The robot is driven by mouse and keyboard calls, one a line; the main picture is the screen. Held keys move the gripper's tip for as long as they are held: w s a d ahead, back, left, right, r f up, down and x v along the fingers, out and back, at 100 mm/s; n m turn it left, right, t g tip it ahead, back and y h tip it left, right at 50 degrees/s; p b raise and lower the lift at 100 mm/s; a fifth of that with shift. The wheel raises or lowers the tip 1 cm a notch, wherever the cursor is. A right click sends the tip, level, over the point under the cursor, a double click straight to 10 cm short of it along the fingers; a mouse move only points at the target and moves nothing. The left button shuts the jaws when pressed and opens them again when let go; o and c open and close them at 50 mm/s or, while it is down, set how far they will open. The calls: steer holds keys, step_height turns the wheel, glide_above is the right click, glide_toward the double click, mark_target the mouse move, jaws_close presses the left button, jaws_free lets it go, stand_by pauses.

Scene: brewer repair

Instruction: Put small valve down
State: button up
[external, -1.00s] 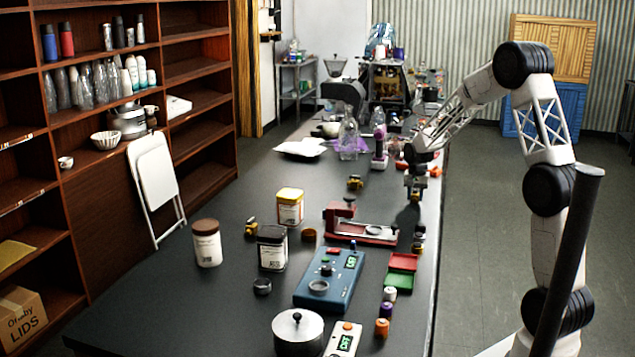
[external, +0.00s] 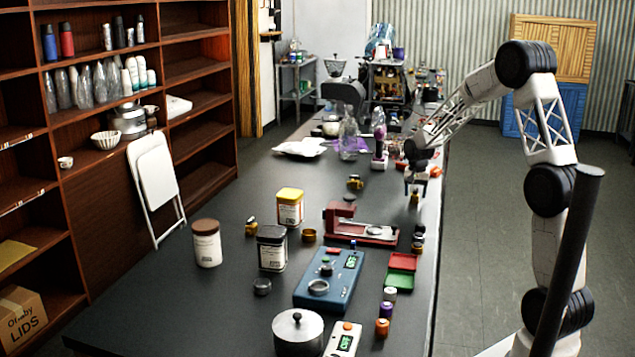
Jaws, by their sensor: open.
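My gripper (external: 415,188) is in the external view near the right edge of the dark table, pointing down with its fingers apart. A small yellowish and dark piece (external: 414,198), which looks like the small valve, is on the table just below and between the fingertips. It is too small to tell its exact shape or whether a finger touches it.
Similar yellow and black pieces (external: 355,182) (external: 251,226) stand on the table. A red stand (external: 360,231), red and green trays (external: 402,263) and a blue device (external: 330,280) are nearer the camera. Bottles stand behind. Bare tabletop lies at the left front.

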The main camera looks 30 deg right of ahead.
mark_target(416, 191)
step_height(416, 191, up, 10)
steer(key=shift+r, duration=0.25)
stand_by(0.3)
stand_by(0.5)
steer(key=s+a+r+n+t, duration=0.1)
steer(key=s+a+r+n, duration=0.2)
steer(key=s, duration=0.8)
steer(key=s+a+r+n, duration=0.1)
steer(key=s+a+r, duration=0.4)
steer(key=s, duration=0.6)
steer(key=s+a+f+n+t, duration=0.1)
steer(key=s+n, duration=0.3)
steer(key=s, duration=1.9)
steer(key=shift+s+a+f+n+t, duration=0.3)
steer(key=shift+s+a+f+n, duration=0.1)
steer(key=shift+a, duration=0.25)
steer(key=shift+o, duration=0.2)
